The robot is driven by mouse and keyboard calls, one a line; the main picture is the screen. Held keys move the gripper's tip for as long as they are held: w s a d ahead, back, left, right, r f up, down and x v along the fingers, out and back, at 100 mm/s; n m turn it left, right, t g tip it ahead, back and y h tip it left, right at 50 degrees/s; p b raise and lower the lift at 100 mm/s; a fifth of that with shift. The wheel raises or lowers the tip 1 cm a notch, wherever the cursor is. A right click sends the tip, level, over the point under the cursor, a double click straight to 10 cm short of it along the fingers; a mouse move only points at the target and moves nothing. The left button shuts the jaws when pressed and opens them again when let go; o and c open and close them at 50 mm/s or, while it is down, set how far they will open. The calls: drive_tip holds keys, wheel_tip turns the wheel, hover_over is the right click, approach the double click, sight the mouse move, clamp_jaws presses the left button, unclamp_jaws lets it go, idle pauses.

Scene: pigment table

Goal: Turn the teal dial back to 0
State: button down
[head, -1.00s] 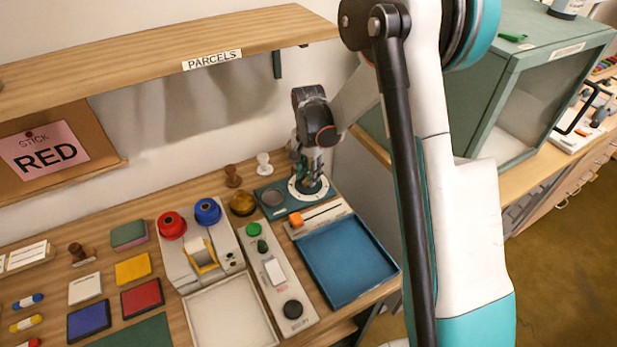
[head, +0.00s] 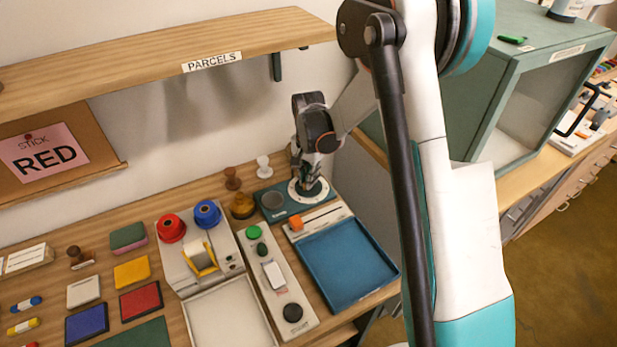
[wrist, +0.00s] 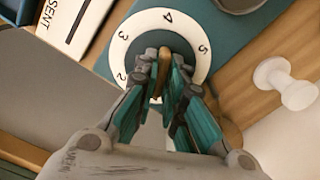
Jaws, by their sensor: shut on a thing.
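The dial is a white numbered ring (head: 297,197) on a teal plate at the back right of the table. In the wrist view its ring (wrist: 143,27) shows 2, 3, 4 and 5; the rest is hidden behind my gripper. My gripper (head: 308,183) points down over the middle of the ring. In the wrist view my gripper (wrist: 163,85) is shut on the dial's knob, whose brown tip (wrist: 163,58) shows between the fingers, roughly towards the 4. The teal plate (wrist: 118,62) extends around the ring. Most of the knob is hidden.
A white stamp (head: 264,167) and an amber jar (head: 242,206) are nearby. A slider panel with an orange knob (head: 296,222) and a blue tray (head: 345,265) lie in front. A shelf (head: 150,48) overhangs the back.

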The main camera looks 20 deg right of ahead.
drive_tip(key=shift+n, duration=0.3)
drive_tip(key=n, duration=0.5)
drive_tip(key=shift+n+b, duration=0.3)
drive_tip(key=n, duration=0.6)
drive_tip(key=shift+n, duration=0.4)
drive_tip(key=c, duration=1.7)
unclamp_jaws()
drive_tip(key=shift+r, duration=3.7)
